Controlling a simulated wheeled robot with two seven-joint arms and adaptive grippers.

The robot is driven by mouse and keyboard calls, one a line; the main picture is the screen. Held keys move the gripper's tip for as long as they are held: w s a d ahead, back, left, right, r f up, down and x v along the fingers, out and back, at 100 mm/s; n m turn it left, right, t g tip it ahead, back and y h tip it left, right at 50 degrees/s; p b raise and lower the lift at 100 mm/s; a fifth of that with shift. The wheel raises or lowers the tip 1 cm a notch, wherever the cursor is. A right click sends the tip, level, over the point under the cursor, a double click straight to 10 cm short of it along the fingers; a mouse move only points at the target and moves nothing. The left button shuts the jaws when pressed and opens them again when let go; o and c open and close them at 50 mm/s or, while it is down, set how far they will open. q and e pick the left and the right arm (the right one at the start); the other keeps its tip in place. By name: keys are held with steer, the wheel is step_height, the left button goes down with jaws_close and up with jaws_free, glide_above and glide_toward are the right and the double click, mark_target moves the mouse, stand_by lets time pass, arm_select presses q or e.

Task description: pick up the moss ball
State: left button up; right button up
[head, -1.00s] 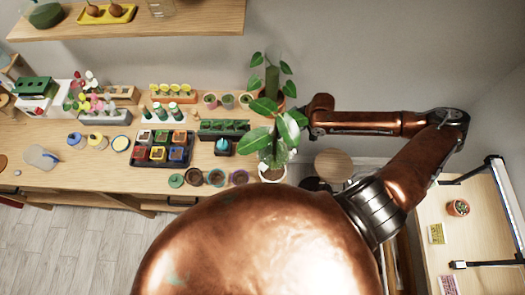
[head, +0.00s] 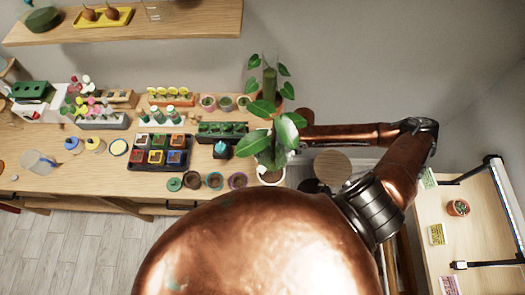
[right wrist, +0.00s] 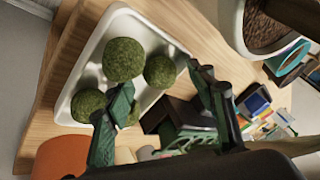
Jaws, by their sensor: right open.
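Several round green moss balls sit in a white tray (right wrist: 93,72) in the right wrist view. One moss ball (right wrist: 123,59) is in the middle of the tray, another (right wrist: 160,71) lies to its right, and a third (right wrist: 88,105) lies lower left. One more is partly hidden behind a finger. My right gripper (right wrist: 160,85) is open, its two fingers spread in front of the tray with no ball held between them. In the head view the leafy plant hides the right gripper's tips, and I cannot make out the moss balls there. My left gripper is not in view.
A tall leafy plant in a white pot (head: 271,175) stands at the bench's right end, close to my right arm. A dark tray of colored pots (head: 133,165) and small round pots (head: 214,181) stand left of it. A shelf (head: 130,27) hangs above.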

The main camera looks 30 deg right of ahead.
steer(key=shift+c, duration=0.5)
steer(key=c, duration=0.8)
step_height(320, 180, up, 10)
